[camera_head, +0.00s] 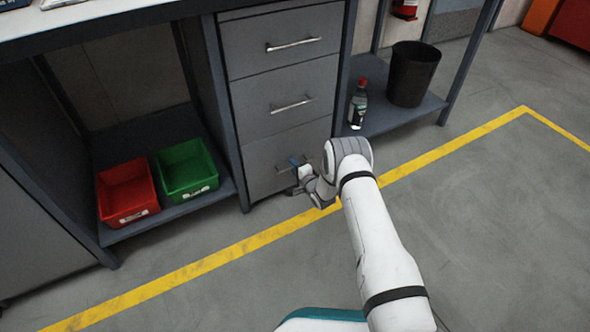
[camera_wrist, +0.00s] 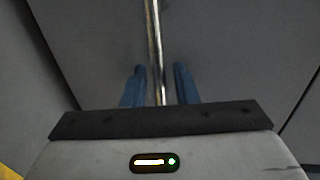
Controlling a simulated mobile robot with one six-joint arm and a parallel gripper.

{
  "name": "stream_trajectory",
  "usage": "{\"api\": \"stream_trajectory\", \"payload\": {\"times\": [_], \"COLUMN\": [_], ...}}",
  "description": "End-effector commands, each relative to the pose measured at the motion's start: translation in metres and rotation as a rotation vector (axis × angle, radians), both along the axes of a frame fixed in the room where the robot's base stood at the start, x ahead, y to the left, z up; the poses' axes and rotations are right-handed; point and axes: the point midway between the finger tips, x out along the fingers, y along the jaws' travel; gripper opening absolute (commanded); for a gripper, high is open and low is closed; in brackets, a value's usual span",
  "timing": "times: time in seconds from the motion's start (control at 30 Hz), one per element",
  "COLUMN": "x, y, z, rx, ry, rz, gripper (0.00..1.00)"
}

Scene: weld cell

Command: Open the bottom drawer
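The bottom drawer (camera_head: 262,158) is the lowest of three grey drawers in the workbench. Its front looks flush with the drawers above, so it stands shut. My gripper (camera_head: 297,163) is at this drawer's front, partly hidden by my arm. In the wrist view the metal handle (camera_wrist: 154,45) runs between the two blue fingers of my gripper (camera_wrist: 160,85). The fingers are apart, one on each side of the handle. A narrow gap shows between the handle and each finger, so my gripper looks open around it.
The middle drawer (camera_head: 285,100) and top drawer (camera_head: 280,42) look shut. A red bin (camera_head: 127,192) and green bin (camera_head: 187,170) sit on the left shelf. A bottle (camera_head: 358,107) and black bin (camera_head: 413,75) stand on the right shelf. The floor in front is clear, crossed by a yellow line (camera_head: 235,250).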

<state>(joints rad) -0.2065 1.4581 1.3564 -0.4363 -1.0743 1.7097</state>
Motion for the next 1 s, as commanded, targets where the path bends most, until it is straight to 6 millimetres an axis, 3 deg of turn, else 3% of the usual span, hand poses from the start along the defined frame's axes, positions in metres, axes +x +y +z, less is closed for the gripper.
{"api": "stream_trajectory", "payload": {"times": [0.17, 0.47, 1.0], "x": [-0.0002, -0.0002, -0.0027], "y": [-0.0004, -0.0009, -0.0019], "z": [0.0002, 0.0000, 0.0003], "rx": [-0.001, -0.001, 0.000], "ry": [0.001, 0.001, 0.002], "rz": [0.000, -0.001, -0.001], "gripper": [0.25, 0.00, 0.00]}}
